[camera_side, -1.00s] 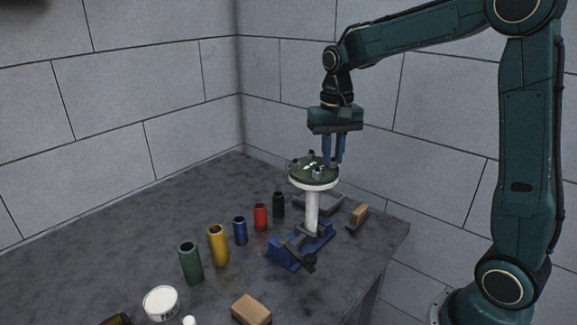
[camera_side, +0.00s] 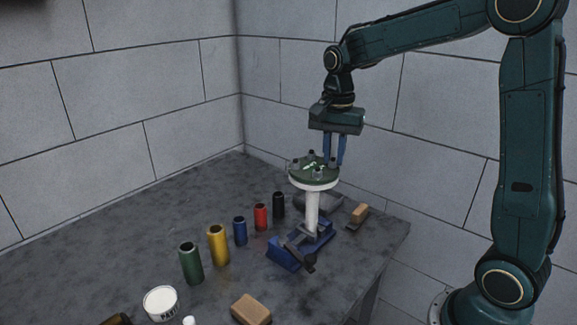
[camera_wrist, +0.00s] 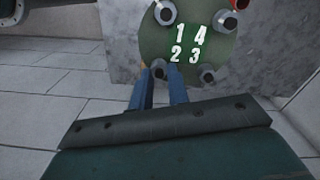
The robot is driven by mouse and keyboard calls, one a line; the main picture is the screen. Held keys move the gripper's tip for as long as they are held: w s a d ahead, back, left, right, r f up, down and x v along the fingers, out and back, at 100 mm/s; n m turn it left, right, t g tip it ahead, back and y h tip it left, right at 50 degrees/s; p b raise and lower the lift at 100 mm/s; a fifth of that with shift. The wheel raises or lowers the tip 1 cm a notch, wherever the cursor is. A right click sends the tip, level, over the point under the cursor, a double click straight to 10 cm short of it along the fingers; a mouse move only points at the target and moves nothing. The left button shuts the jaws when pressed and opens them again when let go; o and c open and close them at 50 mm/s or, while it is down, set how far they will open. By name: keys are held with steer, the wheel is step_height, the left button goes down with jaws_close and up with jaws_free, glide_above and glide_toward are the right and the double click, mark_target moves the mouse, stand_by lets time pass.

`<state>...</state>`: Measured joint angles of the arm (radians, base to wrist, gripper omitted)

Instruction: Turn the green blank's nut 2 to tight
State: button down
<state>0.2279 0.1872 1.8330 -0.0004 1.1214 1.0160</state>
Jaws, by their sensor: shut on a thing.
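The green blank (camera_side: 314,174) lies face up on a white flange on top of an upright white pipe (camera_side: 312,212). The pipe stands in a blue vise (camera_side: 300,246). In the wrist view the green blank (camera_wrist: 190,42) carries white numbers 1, 4, 2 and 3, with a grey nut by each. Nut 2 (camera_wrist: 158,69) is at the lower left, between my blue fingertips. My gripper (camera_wrist: 158,74) points down and is shut on nut 2; the fingers partly hide it. In the side view my gripper (camera_side: 334,164) is at the blank's far right edge.
A row of green (camera_side: 191,263), yellow (camera_side: 218,246), blue (camera_side: 240,231), red (camera_side: 261,217) and black (camera_side: 279,205) cylinders stands left of the vise. A white tub (camera_side: 161,303), a tan block (camera_side: 251,309) and a brush (camera_side: 358,214) lie on the table.

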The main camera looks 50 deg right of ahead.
mark_target(334, 160)
stand_by(0.3)
steer(key=c, duration=1.3)
jaws_free()
steer(key=shift+c, duration=0.2)
steer(key=shift+r, duration=0.1)
step_height(334, 160, up, 14)
steer(key=s+a+f+n+t, duration=0.2)
steer(key=s+a+f+n, duration=0.2)
steer(key=s+n, duration=0.3)
steer(key=s+a+f+n+t, duration=0.3)
steer(key=s+f+n, duration=0.3)
steer(key=s, duration=0.7)
steer(key=shift+a+f+n+t, duration=0.15)
steer(key=shift+a+n+t, duration=0.15)
steer(key=shift+a+n, duration=0.45)
